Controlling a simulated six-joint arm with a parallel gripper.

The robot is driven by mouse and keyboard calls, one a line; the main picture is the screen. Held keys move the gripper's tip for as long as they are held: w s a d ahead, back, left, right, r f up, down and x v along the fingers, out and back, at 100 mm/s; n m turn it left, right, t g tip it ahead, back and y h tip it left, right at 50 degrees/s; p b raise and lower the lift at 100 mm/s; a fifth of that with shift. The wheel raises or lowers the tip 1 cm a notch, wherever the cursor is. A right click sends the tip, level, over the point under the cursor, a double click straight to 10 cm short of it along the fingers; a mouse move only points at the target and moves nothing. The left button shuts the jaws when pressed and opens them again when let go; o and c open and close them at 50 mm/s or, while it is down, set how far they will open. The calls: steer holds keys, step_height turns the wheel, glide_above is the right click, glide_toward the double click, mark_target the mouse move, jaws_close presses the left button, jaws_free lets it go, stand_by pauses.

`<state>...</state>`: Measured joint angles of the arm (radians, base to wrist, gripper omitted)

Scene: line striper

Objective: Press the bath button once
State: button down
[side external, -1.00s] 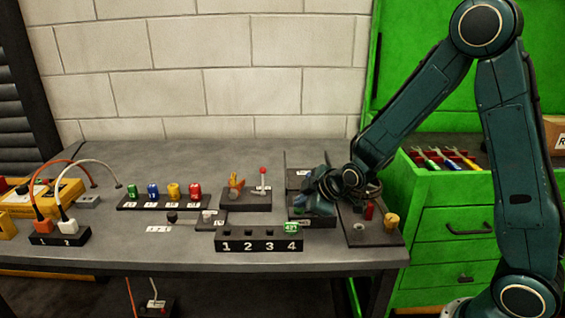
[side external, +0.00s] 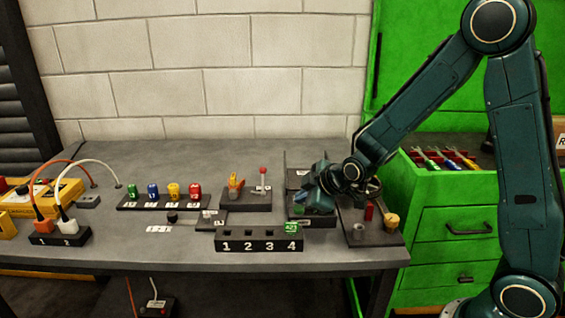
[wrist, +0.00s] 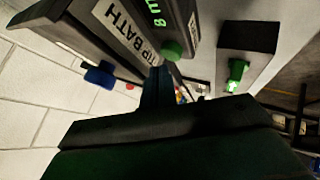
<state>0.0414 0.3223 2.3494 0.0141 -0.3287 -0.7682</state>
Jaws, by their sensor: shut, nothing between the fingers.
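A dark unit labelled "TIP BATH" (wrist: 125,28) fills the top of the wrist view, with a lit green digit on it. A green round button (wrist: 172,50) and a blue knob (wrist: 98,75) stick out of its edge; I cannot tell which is the bath button. My gripper (wrist: 158,75) is shut and empty, its tips close to the green button; contact cannot be told. In the side view my gripper (side external: 313,202) points down over the unit at the bench's right part and hides much of it.
A numbered black rack (side external: 260,246) with a green block (side external: 292,229) stands in front of the unit. A plate with a yellow knob (side external: 391,219) is at its right. A base with a red-tipped lever (side external: 263,172) stands at its left.

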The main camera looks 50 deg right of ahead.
mark_target(303, 211)
steer(key=shift+r, duration=0.2)
stand_by(0.3)
steer(key=shift+r, duration=2.45)
steer(key=s+r+m+g, duration=0.1)
steer(key=s+r+m, duration=0.1)
steer(key=s, duration=0.7)
steer(key=s+a+r+m+g, duration=0.1)
steer(key=s+r+m, duration=0.2)
steer(key=s, duration=0.6)
steer(key=s+a+r+m+g, duration=0.1)
steer(key=s+r+m, duration=0.2)
steer(key=s, duration=0.6)
steer(key=shift+s+r+g, duration=0.3)
steer(key=shift+s+r, duration=0.05)
steer(key=shift+r, duration=0.55)
